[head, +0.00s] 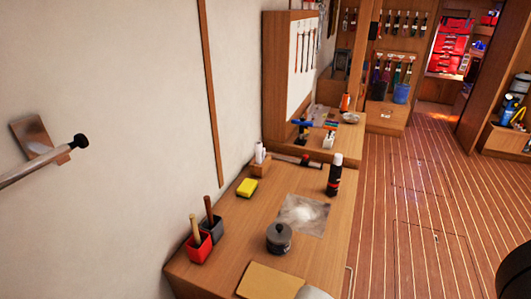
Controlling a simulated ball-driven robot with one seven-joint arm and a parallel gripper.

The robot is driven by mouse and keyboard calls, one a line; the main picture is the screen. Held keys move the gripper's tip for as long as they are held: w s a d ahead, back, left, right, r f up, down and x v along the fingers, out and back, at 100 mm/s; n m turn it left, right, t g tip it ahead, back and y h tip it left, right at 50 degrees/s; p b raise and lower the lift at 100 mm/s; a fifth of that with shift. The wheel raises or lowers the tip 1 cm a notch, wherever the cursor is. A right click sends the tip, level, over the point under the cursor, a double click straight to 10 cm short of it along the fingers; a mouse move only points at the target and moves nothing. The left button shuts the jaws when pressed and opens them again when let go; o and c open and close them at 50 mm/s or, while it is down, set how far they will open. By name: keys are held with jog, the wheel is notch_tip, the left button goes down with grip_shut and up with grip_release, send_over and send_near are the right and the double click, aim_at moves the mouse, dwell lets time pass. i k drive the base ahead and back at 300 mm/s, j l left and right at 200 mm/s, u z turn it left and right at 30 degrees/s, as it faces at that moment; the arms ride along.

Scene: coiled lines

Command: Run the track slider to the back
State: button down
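A short dark bar with a small red and black piece (304,160) on it lies across the far end of the near wooden bench. It looks like a track with a slider, but it is too small to be sure. On the wall at the left, a metal rod (25,169) with a black end knob (80,141) runs by a brownish bracket plate (38,138). I cannot tell whether this is a track. My gripper is not in view.
The near bench (232,222) holds a black spray can (334,178), a grey lidded pot (279,238), a yellow sponge (247,187), red and black tool holders (199,247) and a tan sheet (269,281). The striped floor (405,205) to the right is clear.

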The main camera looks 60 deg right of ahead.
aim_at(304, 162)
jog(key=z, duration=1.45)
